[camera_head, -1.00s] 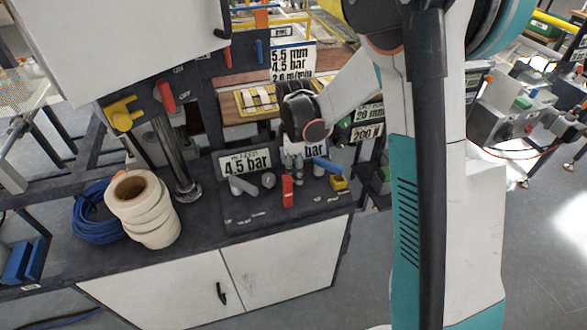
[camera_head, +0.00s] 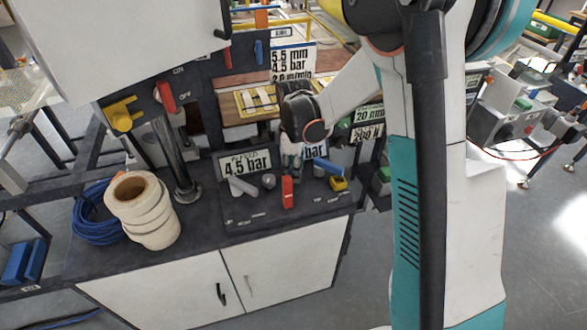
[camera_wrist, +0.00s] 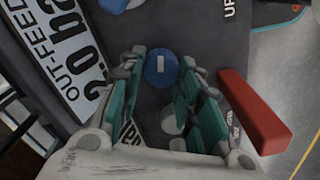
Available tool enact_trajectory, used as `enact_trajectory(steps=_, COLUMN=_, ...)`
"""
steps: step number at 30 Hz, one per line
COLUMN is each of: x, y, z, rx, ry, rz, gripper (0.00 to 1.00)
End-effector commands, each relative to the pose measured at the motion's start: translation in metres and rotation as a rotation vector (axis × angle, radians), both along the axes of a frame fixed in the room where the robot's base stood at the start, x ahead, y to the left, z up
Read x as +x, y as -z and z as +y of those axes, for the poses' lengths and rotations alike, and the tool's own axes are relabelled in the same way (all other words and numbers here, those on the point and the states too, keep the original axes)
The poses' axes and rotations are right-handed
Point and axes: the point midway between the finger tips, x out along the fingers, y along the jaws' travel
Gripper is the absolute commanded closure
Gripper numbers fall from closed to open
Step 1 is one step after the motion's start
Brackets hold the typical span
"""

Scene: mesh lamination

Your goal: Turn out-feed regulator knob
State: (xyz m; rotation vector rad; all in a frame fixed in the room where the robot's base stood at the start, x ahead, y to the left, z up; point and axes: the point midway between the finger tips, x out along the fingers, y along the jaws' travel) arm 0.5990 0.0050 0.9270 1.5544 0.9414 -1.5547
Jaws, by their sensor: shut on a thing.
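The out-feed regulator knob (camera_wrist: 161,68) is a round blue cap with a white mark, seen in the wrist view beside the out-feed sign (camera_wrist: 68,57). My gripper (camera_wrist: 162,63) is shut on it, with a teal-padded finger on each side at the fingertips. In the head view my gripper (camera_head: 291,160) reaches down to the panel (camera_head: 262,213), in front of the partly hidden bar sign (camera_head: 314,149). The knob itself is hidden by the fingers there.
A blue lever (camera_head: 328,168) and yellow block (camera_head: 338,184) are to the right. A grey lever (camera_head: 241,186) and grey knob (camera_head: 268,181) are to the left.

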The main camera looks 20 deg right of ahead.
Motion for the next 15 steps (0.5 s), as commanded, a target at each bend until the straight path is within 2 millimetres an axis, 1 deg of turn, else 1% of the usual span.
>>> enact_trajectory(steps=15, x=0.0017, y=0.0002, z=-0.0017, rx=0.0, ry=0.487, rz=0.0, gripper=0.92)
